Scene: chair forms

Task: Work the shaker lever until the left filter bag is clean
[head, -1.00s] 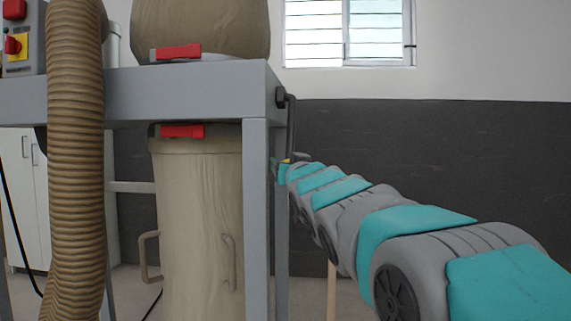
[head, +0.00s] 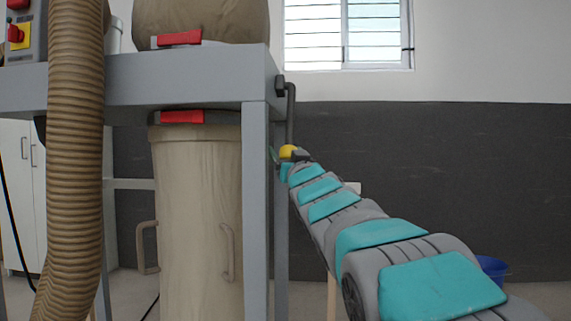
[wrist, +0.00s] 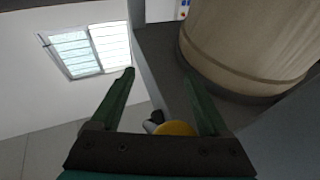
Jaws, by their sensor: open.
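The shaker lever (head: 291,118) is a dark cranked rod hanging down from the right end of the grey frame, with a yellow knob (head: 287,151) at its lower end. My gripper (wrist: 160,75) is open at the knob. In the wrist view the yellow knob (wrist: 176,129) lies between the bases of the fingers, close to the palm; I cannot tell whether it touches. A beige upper filter bag (head: 200,22), with a red clasp, bulges above the frame, its top cut off. A large beige bag (wrist: 245,42) also fills the wrist view's upper right. I cannot tell which is left, or how clean.
The grey frame (head: 185,80) stands left of my arm, with a beige lower bag (head: 198,215) under it. A ribbed hose (head: 75,160) and a control box (head: 20,35) are at the left. A blue bucket (head: 491,268) stands behind my arm at the right.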

